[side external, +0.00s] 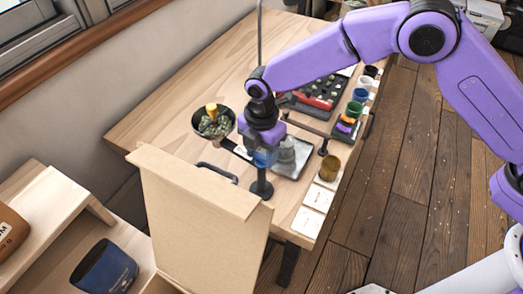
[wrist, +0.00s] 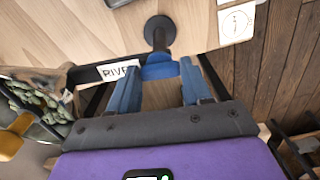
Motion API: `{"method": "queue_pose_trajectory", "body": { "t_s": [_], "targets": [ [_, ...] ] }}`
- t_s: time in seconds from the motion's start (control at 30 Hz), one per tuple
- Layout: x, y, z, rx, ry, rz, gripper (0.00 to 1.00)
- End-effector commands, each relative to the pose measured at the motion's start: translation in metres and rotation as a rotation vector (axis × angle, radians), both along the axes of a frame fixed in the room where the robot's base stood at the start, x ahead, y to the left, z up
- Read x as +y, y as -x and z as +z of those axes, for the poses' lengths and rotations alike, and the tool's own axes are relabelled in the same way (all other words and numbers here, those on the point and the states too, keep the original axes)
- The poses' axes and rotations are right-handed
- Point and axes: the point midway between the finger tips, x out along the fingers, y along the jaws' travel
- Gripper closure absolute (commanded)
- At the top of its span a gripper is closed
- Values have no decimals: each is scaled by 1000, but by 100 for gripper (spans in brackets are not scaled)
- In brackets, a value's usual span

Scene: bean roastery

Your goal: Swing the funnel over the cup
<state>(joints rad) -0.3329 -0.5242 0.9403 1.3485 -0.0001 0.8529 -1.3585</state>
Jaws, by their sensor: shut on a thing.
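The funnel (side external: 204,133) is a dark bowl holding green pieces and a yellow item, at the left of the post (side external: 262,187). It shows partly at the left edge of the wrist view (wrist: 30,105). A dark bar with a white label (wrist: 118,71) runs between funnel and post. My gripper (side external: 263,158) points down at the post; in the wrist view its blue fingers (wrist: 160,75) are shut on the blue block on the bar. A brown cup (side external: 329,168) stands right of the post, apart from the funnel. Several other cups (side external: 354,110) stand farther back; which cup is meant is unclear.
A tall cardboard panel (side external: 200,215) stands in front of the table. A grey tray (side external: 296,160) lies behind the post, and a red-and-black tray (side external: 318,95) farther back. White cards (side external: 313,208) lie near the right edge. The table's back left is clear.

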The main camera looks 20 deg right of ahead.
Motion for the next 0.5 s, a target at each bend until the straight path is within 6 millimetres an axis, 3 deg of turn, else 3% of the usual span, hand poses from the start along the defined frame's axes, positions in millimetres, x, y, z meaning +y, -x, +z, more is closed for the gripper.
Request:
{"method": "queue_pose_trajectory", "body": {
  "t_s": [0.5],
  "targets": [
    [0, 0, 1, -1, -1, -472, 100]
  ]
}}
